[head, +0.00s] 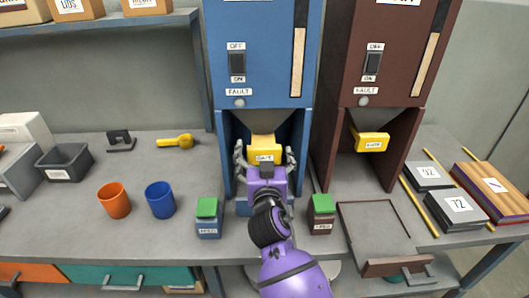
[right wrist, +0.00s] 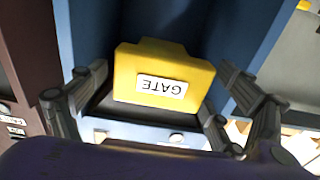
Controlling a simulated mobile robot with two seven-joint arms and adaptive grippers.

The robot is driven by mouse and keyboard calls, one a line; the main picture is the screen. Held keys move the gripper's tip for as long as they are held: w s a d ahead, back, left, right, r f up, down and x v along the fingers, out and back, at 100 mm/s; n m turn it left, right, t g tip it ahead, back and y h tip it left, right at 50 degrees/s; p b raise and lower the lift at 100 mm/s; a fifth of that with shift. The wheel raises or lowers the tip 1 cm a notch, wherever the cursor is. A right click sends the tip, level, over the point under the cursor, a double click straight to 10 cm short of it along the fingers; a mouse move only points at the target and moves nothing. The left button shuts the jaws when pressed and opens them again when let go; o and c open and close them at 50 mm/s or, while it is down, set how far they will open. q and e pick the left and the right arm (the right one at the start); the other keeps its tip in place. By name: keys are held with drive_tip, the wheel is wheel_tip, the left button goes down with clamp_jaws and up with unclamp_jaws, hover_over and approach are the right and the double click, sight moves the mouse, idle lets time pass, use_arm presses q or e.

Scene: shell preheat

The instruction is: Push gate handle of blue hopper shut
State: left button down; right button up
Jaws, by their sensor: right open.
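The blue hopper (head: 259,55) stands at the back middle of the bench, with its yellow gate handle (head: 264,145) labelled GATE under its funnel. The handle also shows in the right wrist view (right wrist: 163,75), between the spread fingers. My right gripper (head: 265,157) is open at the mouth of the blue hopper's bay, with a finger on each side of the handle. I cannot tell whether any part of it touches the handle. My left gripper is not in view.
A brown hopper (head: 384,60) with its own yellow gate handle (head: 372,142) stands to the right. Small green-topped boxes (head: 208,218) (head: 321,214) flank my right arm. An orange cup (head: 114,200) and a blue cup (head: 160,200) stand left. A flat tray (head: 378,232) lies right.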

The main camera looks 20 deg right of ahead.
drive_tip(key=c, duration=1.7)
drive_tip(key=x, duration=0.5)
drive_tip(key=shift+b, duration=0.35)
drive_tip(key=shift+s+r, duration=0.1)
drive_tip(key=o, duration=1.7)
